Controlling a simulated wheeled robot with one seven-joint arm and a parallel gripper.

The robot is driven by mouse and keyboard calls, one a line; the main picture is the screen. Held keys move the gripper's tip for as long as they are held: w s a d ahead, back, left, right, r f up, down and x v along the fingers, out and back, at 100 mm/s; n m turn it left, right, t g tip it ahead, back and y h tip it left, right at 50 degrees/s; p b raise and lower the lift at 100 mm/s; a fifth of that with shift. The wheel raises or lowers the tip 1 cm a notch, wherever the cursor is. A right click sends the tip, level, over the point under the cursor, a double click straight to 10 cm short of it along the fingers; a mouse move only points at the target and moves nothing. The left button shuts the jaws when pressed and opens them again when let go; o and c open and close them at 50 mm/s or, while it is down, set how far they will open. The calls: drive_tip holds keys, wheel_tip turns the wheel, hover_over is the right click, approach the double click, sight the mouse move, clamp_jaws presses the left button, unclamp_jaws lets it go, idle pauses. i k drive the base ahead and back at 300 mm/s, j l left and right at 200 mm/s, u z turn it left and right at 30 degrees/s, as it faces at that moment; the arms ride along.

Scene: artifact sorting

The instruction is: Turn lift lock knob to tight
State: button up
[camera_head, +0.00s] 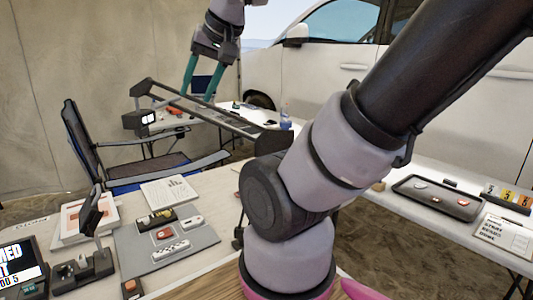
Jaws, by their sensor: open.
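My gripper (196,98) is at the top centre of the head view, pointing down. Its two teal fingers are apart and nothing shows between them. It appears over or in front of the far table and a dark bar frame (205,112); how far apart they are in depth I cannot tell. No lift lock knob can be made out clearly. A small dark stand with an upright arm (91,215) is on the near table at left; any knob on it is too small to tell. My arm hides much of the centre and right.
The near table (210,262) holds a grey mat (200,237) with small artifacts, papers (168,192) and a screen (20,268). A folding chair (150,170) stands behind it. The right table holds a dark tray (437,208) and number markers (508,195). A white car (345,60) is behind.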

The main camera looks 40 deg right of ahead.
sight(284, 124)
drive_tip(key=j+z, duration=0.15)
drive_tip(key=z, duration=1.7)
drive_tip(key=k+l+z, duration=0.15)
drive_tip(key=k+z, duration=0.25)
drive_tip(key=i, duration=0.05)
